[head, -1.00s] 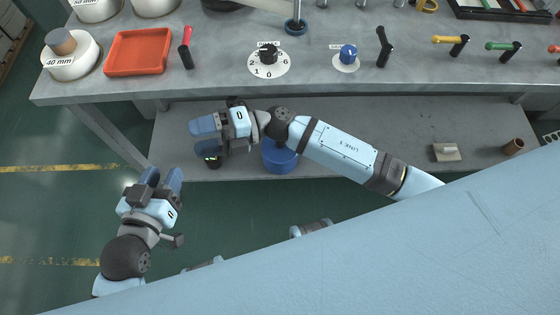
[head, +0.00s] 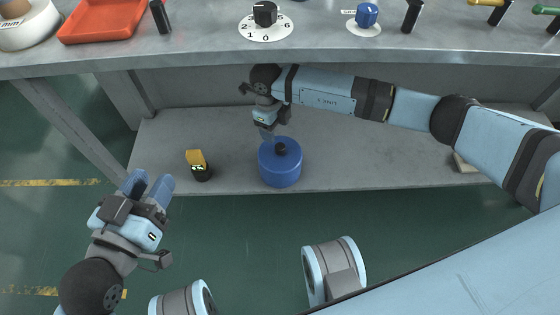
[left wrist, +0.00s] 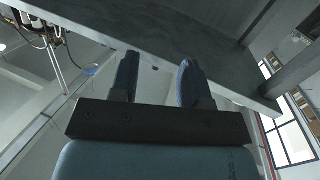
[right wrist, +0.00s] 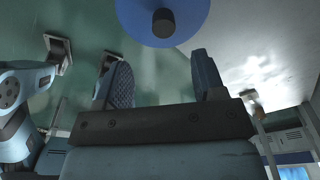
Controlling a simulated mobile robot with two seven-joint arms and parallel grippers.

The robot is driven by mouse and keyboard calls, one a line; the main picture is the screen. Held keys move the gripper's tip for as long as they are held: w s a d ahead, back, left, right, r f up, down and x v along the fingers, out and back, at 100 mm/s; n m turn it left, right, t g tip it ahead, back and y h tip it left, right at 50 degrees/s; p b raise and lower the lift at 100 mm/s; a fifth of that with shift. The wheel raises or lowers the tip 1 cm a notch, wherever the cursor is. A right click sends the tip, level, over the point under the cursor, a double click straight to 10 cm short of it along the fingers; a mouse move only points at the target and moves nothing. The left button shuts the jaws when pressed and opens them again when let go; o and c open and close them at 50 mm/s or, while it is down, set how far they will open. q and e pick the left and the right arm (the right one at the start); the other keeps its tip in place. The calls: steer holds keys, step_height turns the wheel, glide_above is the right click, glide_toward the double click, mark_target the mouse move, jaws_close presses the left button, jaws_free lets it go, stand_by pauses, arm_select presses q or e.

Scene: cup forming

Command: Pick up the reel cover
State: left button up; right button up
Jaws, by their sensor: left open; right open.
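The reel cover appears to be the blue round drum-like piece (head: 280,170) with a black knob on top, standing on the lower shelf. In the right wrist view the blue cover (right wrist: 185,30) and its knob show at the top, beyond the fingers. My right gripper (head: 267,133) is open and empty, just behind the cover, fingers pointing toward it; contact cannot be told. It also shows in the right wrist view (right wrist: 160,75). My left gripper (head: 148,182) is open and empty, left of the shelf's front edge. It also shows in the left wrist view (left wrist: 158,80).
A black and yellow device (head: 199,165) stands left of the cover on the lower shelf (head: 400,178). The worktop (head: 200,60) overhangs above, with an orange tray (head: 103,18) and knobs. A small block (head: 464,163) lies partly behind my right arm.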

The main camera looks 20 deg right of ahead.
mark_target(280, 146)
steer(key=f, duration=0.1)
steer(key=f+b, duration=0.1)
steer(key=f, duration=0.3)
steer(key=shift+s+d, duration=0.2)
steer(key=shift+s, duration=0.05)
steer(key=f+b, duration=0.1)
steer(key=f, duration=0.1)
steer(key=d+f+b, duration=0.1)
steer(key=f+b, duration=0.1)
steer(key=shift+f+b, duration=0.3)
steer(key=shift+f, duration=0.05)
arm_select(q)
steer(key=m, duration=0.1)
steer(key=w+a+m+t, duration=0.1)
steer(key=w+m+h, duration=0.1)
steer(key=shift+w+a+r+t, duration=0.15)
steer(key=shift+a+r+t, duration=0.1)
steer(key=shift+r+t, duration=0.05)
arm_select(e)
steer(key=shift+r, duration=0.15)
